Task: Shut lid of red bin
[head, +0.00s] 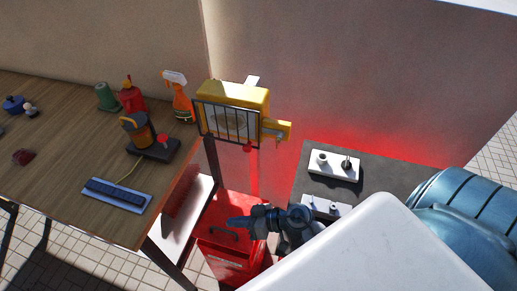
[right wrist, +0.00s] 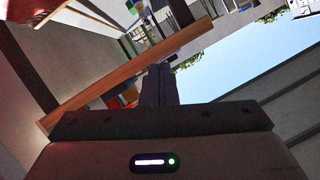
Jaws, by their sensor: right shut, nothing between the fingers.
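The red bin (head: 228,262) stands on the floor between the wooden table and a dark grey counter. A dark curved handle shows on its upper front. My right gripper (head: 236,222) is over the bin's top in the head view, pointing left, and covers part of it. I cannot tell whether it touches the bin or how far the lid is open. In the right wrist view the fingers (right wrist: 158,84) are together with nothing between them. The bin cannot be made out in that view. My left gripper is not in view.
The wooden table (head: 70,178) at left holds a spray bottle (head: 181,104), a power strip (head: 117,194) and other items. The grey counter (head: 385,177) at right carries white fixtures (head: 334,167). A blue barrel (head: 462,205) is far right.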

